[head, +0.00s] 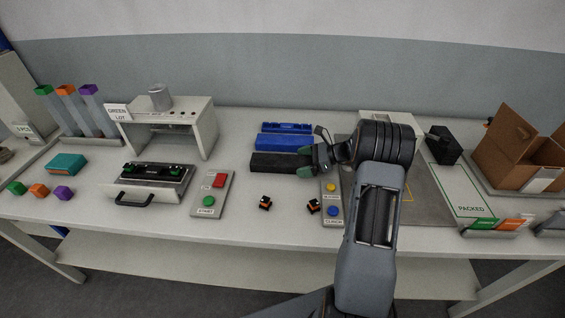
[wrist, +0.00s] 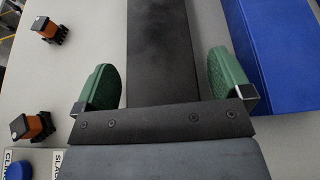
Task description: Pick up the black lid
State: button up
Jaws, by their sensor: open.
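The black lid (head: 276,162) is a long dark block lying on the table in front of a blue block in the head view. In the wrist view the black lid (wrist: 163,45) runs up between the two green finger pads. My gripper (head: 312,160) is at the right end of the lid. In the wrist view my gripper (wrist: 163,75) is open, with one finger on each side of the lid and visible gaps between them. How far the fingers reach down beside the lid is hard to tell.
A blue block (head: 284,143) lies just behind the lid; it is close to one finger in the wrist view (wrist: 275,50). Two small orange-black connectors (head: 265,203) (head: 313,206) lie in front. A button panel (head: 331,212) stands right, another (head: 212,194) left.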

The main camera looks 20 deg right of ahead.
jog(key=c, duration=1)
jog(key=shift+r, duration=0.1)
